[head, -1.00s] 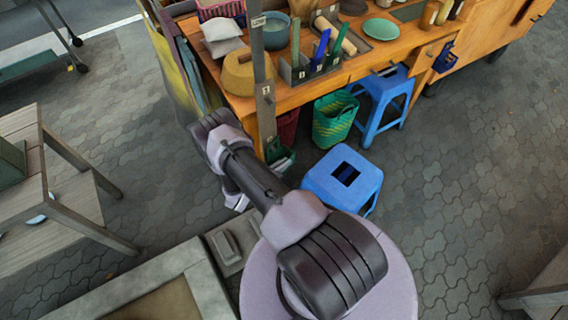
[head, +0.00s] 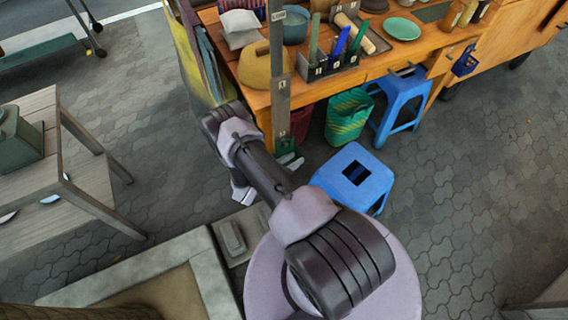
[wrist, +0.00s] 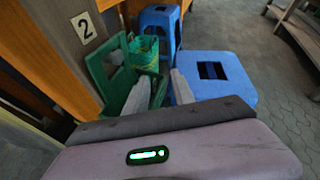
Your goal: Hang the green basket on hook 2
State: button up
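A green woven basket (head: 348,114) with yellowish bands stands on the paving under the workbench. It also shows in the wrist view (wrist: 146,54), beyond my fingers. A darker green, open-topped thing (wrist: 108,72) stands nearer, beside the post; I cannot tell whether it is a basket. It is partly hidden behind my arm in the head view (head: 290,160). A label "2" (wrist: 83,27) is on the post in the wrist view; no hook shows clearly. My gripper (wrist: 158,90) is open, its pale fingers apart over the dark green thing; contact is unclear. In the head view only its pale end (head: 243,190) shows.
A blue stool (head: 353,178) stands to the right of my arm, with another (head: 400,100) behind it. The wooden workbench (head: 250,92) and its front post (head: 279,65) are close. A slatted table (head: 45,180) is at left.

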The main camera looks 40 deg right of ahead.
jog(key=p+v, duration=0.4)
jog(key=v, duration=1.3)
jog(key=a+r+m+g+y, duration=0.25)
jog(key=r+m, duration=0.45)
jog(key=r, duration=0.7)
jog(key=a+r+m+g+y, duration=0.1)
jog(key=r+m+y, duration=0.45)
jog(key=r, duration=0.75)
jog(key=s+a+r+m+t+y, duration=0.3)
jog(key=s+a+r+m+t, duration=0.1)
jog(key=r, duration=0.6)
jog(key=s+a+r+m+t+y+b, duration=0.1)
jog(key=s+a+r+m+t+y, duration=0.3)
jog(key=s+a+r+m, duration=0.2)
notch_tip(320, 180, up, 4)
jog(key=s+m, duration=0.2)
jog(key=m, duration=0.1)
jog(key=shift+a+y, duration=0.3)
jog(key=shift+r, duration=0.1)
